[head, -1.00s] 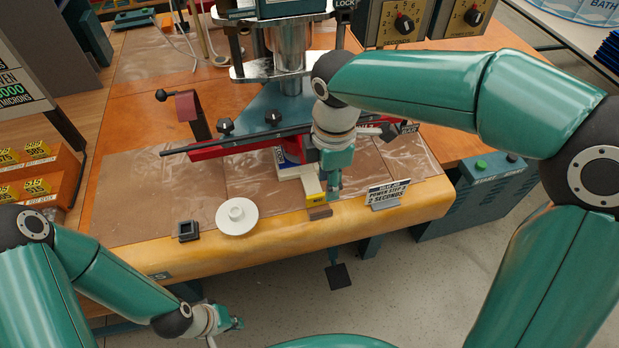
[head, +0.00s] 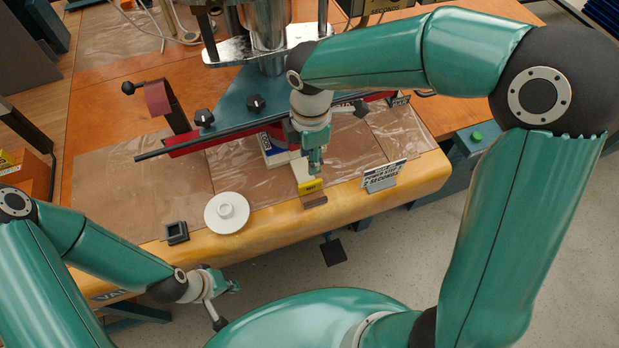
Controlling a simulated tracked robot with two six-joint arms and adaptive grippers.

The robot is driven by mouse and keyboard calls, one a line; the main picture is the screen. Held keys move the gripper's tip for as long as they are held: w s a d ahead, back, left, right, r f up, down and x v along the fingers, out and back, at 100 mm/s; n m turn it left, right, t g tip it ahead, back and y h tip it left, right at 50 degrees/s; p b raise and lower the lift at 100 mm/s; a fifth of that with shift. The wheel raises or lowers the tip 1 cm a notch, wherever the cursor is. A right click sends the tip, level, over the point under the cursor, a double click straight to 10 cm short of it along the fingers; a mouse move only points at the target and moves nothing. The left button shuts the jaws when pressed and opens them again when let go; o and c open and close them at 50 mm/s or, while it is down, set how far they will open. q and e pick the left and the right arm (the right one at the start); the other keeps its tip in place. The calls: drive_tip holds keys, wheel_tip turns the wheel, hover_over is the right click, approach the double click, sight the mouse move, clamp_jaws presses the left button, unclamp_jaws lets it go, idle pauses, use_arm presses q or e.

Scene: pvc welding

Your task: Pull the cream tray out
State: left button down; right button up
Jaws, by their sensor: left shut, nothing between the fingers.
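The cream tray (head: 301,172) is a narrow cream piece lying at the front of the press, reaching toward the table's front edge. Its front end has a yellow label (head: 310,186) and a brown handle (head: 314,201). The back of the tray runs under the press and is partly hidden. My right gripper (head: 316,168) points down over the tray's front part, just behind the handle. Its fingers look close together, but I cannot tell whether they touch the tray. My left gripper (head: 234,287) is shut and empty, low in front of the table.
A white round disc (head: 227,212) and a small dark square holder (head: 176,233) sit left of the tray. A small sign (head: 384,176) stands to its right. A dark pedal (head: 333,250) is below the table edge.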

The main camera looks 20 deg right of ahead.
sight(310, 182)
wheel_tip(310, 182, down, 10)
drive_tip(key=shift+f, duration=0.1)
idle(0.4)
clamp_jaws()
